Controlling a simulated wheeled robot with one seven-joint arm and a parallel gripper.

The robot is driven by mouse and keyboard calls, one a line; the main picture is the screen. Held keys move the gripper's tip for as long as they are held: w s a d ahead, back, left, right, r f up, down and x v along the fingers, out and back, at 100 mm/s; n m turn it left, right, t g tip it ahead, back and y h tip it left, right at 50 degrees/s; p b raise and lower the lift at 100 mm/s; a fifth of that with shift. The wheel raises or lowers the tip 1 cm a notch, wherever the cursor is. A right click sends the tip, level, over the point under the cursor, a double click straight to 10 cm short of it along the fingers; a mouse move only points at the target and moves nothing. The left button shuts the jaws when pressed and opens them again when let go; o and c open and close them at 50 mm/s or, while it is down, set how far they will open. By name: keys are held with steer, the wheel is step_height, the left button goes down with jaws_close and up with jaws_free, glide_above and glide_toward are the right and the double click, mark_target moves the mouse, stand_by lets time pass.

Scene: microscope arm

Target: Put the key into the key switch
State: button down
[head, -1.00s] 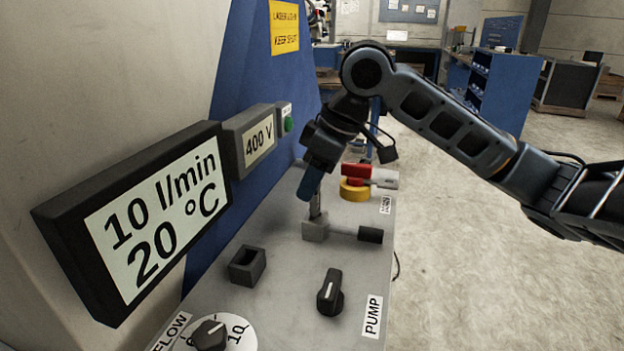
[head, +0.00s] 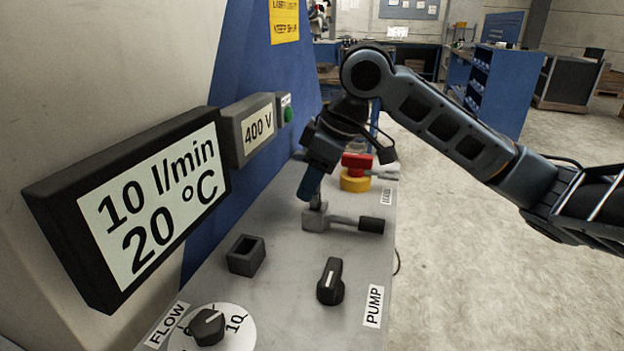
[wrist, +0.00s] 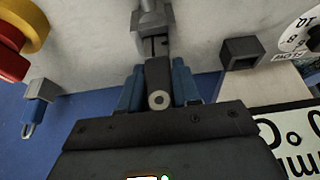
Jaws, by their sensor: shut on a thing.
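My gripper (head: 313,196) is shut on the key, with its blue fingers pointing down; it also shows in the wrist view (wrist: 159,88). The key (wrist: 158,80) has a dark body with a round ring-like end, held between the blue fingers. In the head view the fingers mostly hide it, and only a short metal shank shows below them. The shank stands at a grey block (head: 315,218), which seems to be the key switch and shows at the top of the wrist view (wrist: 152,18). I cannot tell how far the key is inside it.
A grey bar with a black handle (head: 371,225) extends right from the block. A hollow dark box (head: 246,256), a pump knob (head: 330,282) and a flow dial (head: 208,327) are nearer. A red and yellow knob (head: 356,172) is behind. The display (head: 130,207) stands left.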

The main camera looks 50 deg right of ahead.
steer(key=shift+f+b, duration=0.6)
steer(key=shift+f, duration=0.35)
steer(key=c, duration=0.7)
jaws_free()
steer(key=shift+r, duration=0.1)
steer(key=v, duration=0.7)
steer(key=shift+s+r+p, duration=0.15)
steer(key=shift+r+p, duration=0.1)
steer(key=shift+p, duration=0.1)
